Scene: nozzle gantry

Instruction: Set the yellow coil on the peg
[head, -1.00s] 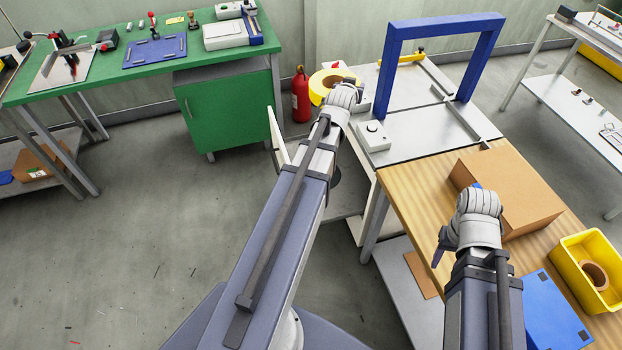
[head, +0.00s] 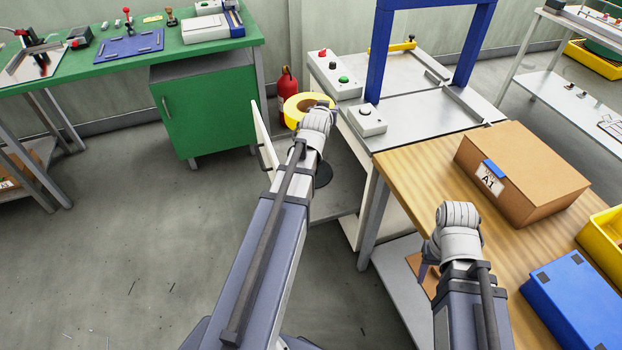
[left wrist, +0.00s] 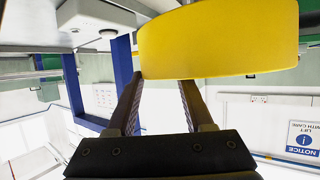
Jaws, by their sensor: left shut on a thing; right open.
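The yellow coil (head: 290,108) is a thick ring held in the air at the far end of my left arm, left of the press table. In the left wrist view, the coil (left wrist: 220,42) lies across the tips of my left gripper (left wrist: 160,88), which is shut on it. In the head view the left wrist hides those fingers and part of the coil. My right gripper (head: 424,272) is open and empty beside the wooden bench's left edge, its fingers only partly seen. I cannot make out the peg; a dark round piece shows partly behind my left arm.
The press table (head: 420,122) carries a blue gantry frame (head: 382,50) and button boxes (head: 334,80). A carton (head: 530,180), blue case (head: 575,295) and yellow bin (head: 600,240) stand on the wooden bench (head: 415,165). A red extinguisher (head: 287,84) stands behind the coil.

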